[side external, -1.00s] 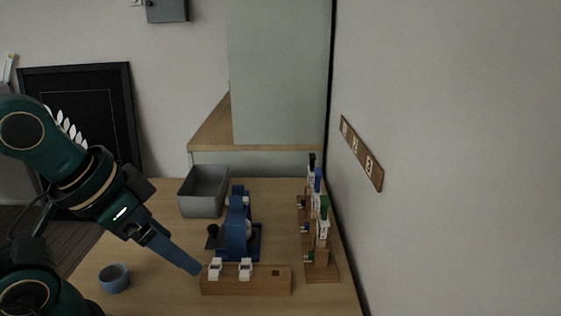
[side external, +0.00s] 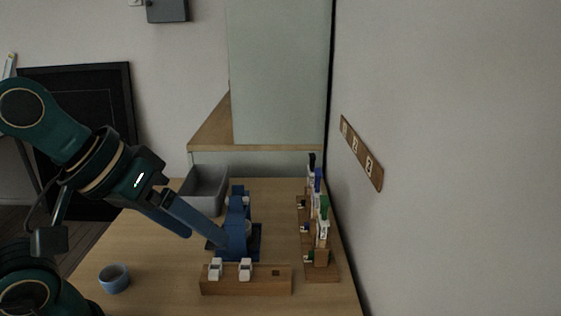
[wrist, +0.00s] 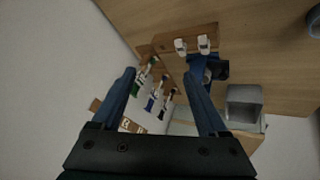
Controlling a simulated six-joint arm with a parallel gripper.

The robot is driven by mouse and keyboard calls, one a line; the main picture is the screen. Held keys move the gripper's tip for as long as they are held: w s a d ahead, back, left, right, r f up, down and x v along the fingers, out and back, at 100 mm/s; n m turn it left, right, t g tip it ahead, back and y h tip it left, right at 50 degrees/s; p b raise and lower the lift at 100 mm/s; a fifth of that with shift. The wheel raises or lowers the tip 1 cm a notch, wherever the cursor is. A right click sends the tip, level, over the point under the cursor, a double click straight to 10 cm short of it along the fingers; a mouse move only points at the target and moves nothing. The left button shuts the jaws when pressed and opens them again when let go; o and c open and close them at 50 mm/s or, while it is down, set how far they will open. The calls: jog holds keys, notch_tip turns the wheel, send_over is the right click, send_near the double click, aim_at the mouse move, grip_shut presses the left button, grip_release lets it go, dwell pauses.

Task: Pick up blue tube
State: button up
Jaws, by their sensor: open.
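The blue tube (side external: 318,180) stands upright in a wooden rack (side external: 322,272) at the right of the table, between a green-topped tube (side external: 323,208) in front and a black-topped tube (side external: 311,160) behind. In the wrist view the blue tube (wrist: 152,102) shows between my spread fingers, beyond their tips. My gripper (side external: 206,237) is open and empty, left of the rack and apart from the tube. In the side view its longer-looking finger overlaps the blue device. The wrist view shows both fingers (wrist: 161,72) wide apart.
A blue device (side external: 237,225) stands mid-table between my gripper and the rack. A wooden block (side external: 262,283) with two white pieces is in front. A grey bin (side external: 205,190) is behind, and a blue cup (side external: 114,278) is front left. A wall borders the right.

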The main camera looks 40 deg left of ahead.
jog(key=w+d+r+n+t+h, duration=0.25)
jog(key=w+d+r+n, duration=0.2)
jog(key=w+n, duration=0.35)
jog(key=n, duration=1.9)
send_over(313, 199)
jog(key=s, duration=0.2)
jog(key=f, duration=0.5)
jog(key=a+f, duration=0.1)
jog(key=f, duration=0.2)
jog(key=shift+f, duration=0.3)
jog(key=shift+n+g+y, duration=0.25)
jog(key=shift+n+g, duration=0.2)
jog(key=shift+n, duration=0.05)
jog(key=shift+w+d+f, duration=0.15)
jog(key=shift+w+f, duration=0.35)
jog(key=shift+f, duration=0.9)
jog(key=shift+w+d+f, duration=0.1)
jog(key=shift+w+f, duration=0.45)
jog(key=shift+f, duration=0.8)
jog(key=shift+w+d+f, duration=0.15)
jog(key=shift+w+f, duration=0.35)
jog(key=shift+f, duration=0.9)
grip_shut()
